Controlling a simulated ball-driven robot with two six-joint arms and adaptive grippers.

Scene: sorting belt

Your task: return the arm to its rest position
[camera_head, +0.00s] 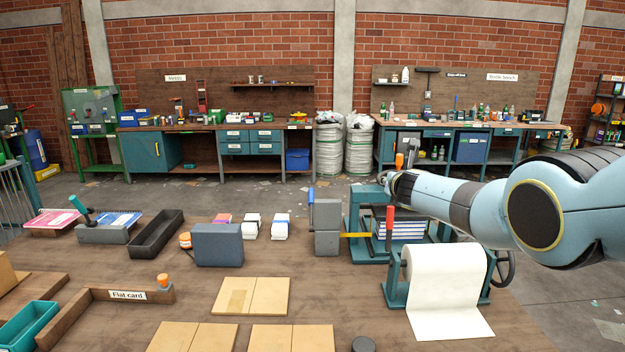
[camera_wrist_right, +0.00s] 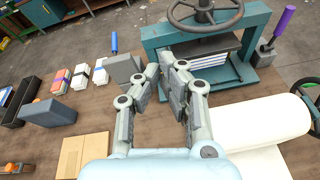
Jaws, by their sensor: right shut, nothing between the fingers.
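My right arm (camera_head: 455,200) comes in from the right in the head view and reaches over the work table, above the paper roll. Its far end lies in front of the teal press (camera_head: 355,222), and the fingers are hard to make out there. In the right wrist view my right gripper (camera_wrist_right: 167,72) has its fingers close together with nothing held between them. It points toward the press (camera_wrist_right: 160,48) and the grey block beside it. My left arm and gripper are not in view.
A white paper roll (camera_head: 443,272) on a teal stand is below my right arm. A stack of blue-edged sheets (camera_head: 402,229) sits in the press. Tan boards (camera_head: 252,296), a dark tray (camera_head: 157,233) and a grey-blue block (camera_head: 218,245) lie on the wooden table.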

